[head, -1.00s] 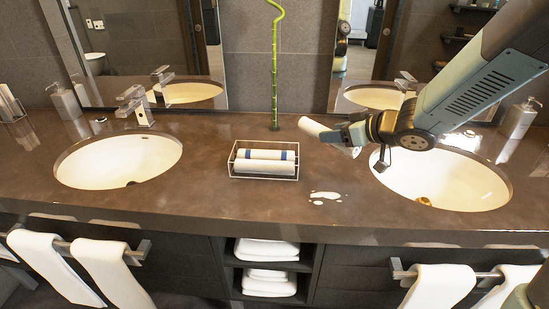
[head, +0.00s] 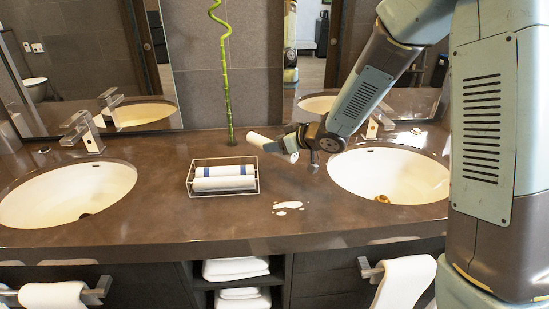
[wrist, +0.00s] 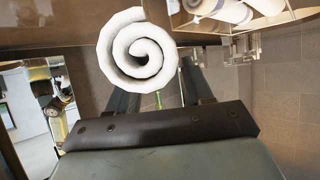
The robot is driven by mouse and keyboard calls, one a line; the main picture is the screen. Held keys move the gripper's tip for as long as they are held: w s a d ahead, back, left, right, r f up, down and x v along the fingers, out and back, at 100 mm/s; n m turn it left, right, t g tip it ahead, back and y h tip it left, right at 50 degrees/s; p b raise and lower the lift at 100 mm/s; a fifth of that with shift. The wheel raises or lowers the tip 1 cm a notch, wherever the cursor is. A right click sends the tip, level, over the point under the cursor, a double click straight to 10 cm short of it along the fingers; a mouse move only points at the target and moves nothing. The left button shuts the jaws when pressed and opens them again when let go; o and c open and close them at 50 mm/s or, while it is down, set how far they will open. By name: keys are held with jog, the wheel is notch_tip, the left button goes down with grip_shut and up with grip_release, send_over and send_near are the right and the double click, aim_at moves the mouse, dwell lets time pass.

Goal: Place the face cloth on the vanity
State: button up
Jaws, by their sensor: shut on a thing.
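The face cloth (head: 262,142) is a white rolled towel, held in my gripper (head: 290,143) over the back part of the brown vanity counter (head: 345,222). It lies right of the green bamboo stalk and left of the right sink. In the wrist view its spiral end (wrist: 138,52) faces the camera between my gripper's fingers (wrist: 155,90). My gripper is shut on the cloth. The cloth appears held above the counter, but the exact gap is hard to tell.
A wire tray (head: 190,187) with rolled white towels stands left of my gripper. The bamboo stalk (head: 228,90) stands behind the tray.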

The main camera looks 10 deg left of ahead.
jog(key=w+f, duration=0.1)
jog(key=w+a+f, duration=0.1)
jog(key=f, duration=0.1)
jog(key=w+f, duration=0.1)
jog(key=shift+w+a+f, duration=0.15)
jog(key=shift+a+f, duration=0.05)
jog(key=shift+a, duration=0.05)
jog(key=shift+f, duration=1.4)
jog(key=shift+f, duration=0.1)
jog(key=o, duration=0.7)
jog(key=shift+o, duration=0.2)
